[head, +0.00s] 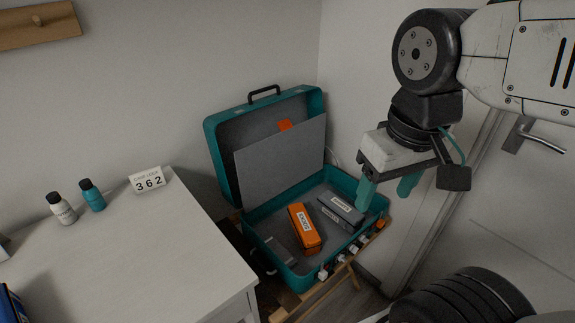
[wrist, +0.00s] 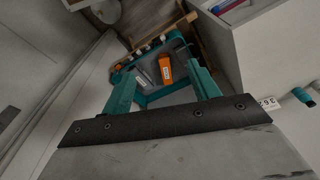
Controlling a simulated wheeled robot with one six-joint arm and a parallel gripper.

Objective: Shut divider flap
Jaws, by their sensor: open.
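A teal case (head: 268,257) stands open on a wooden stand, with its lid (head: 214,160) raised toward the wall. The divider flap (head: 283,163) is a grey panel tilted up in front of the lid's inside, with an orange tab (head: 285,125) at its top edge. An orange box (head: 304,230) and a grey box (head: 341,212), both labelled, lie in the case bottom. My gripper (head: 387,190) has teal fingers, open and empty, above and right of the case, apart from the flap.
A white cabinet (head: 130,245) stands left of the case, bearing two small bottles (head: 92,195) and a number card (head: 149,180). Several small white and orange pieces line the stand's front edge (head: 352,258). A door with a handle (head: 540,138) is at the right.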

